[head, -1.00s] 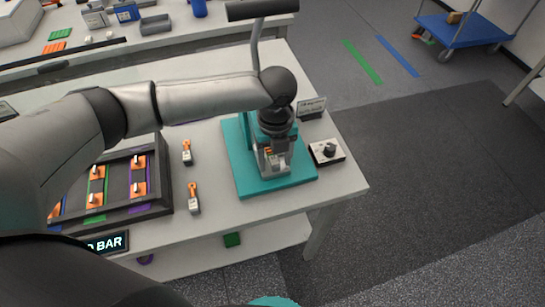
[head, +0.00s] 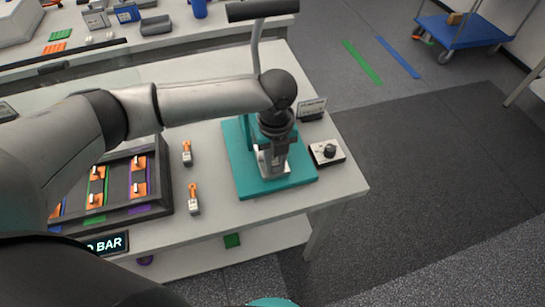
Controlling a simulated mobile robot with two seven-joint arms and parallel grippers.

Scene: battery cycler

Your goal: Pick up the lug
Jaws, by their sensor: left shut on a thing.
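My left gripper (head: 271,171) points down over the teal base plate (head: 243,184) of the fixture, near the table's right end. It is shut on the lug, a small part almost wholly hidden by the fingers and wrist. I cannot tell whether the lug touches the plate or is clear of it. My right gripper is not in view.
Two orange-topped clips (head: 187,153) (head: 194,199) stand on the table left of the plate. A dark tray (head: 158,205) with orange parts is further left. A control box with a black knob (head: 327,152) and a small sign (head: 312,108) stand right of the fixture.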

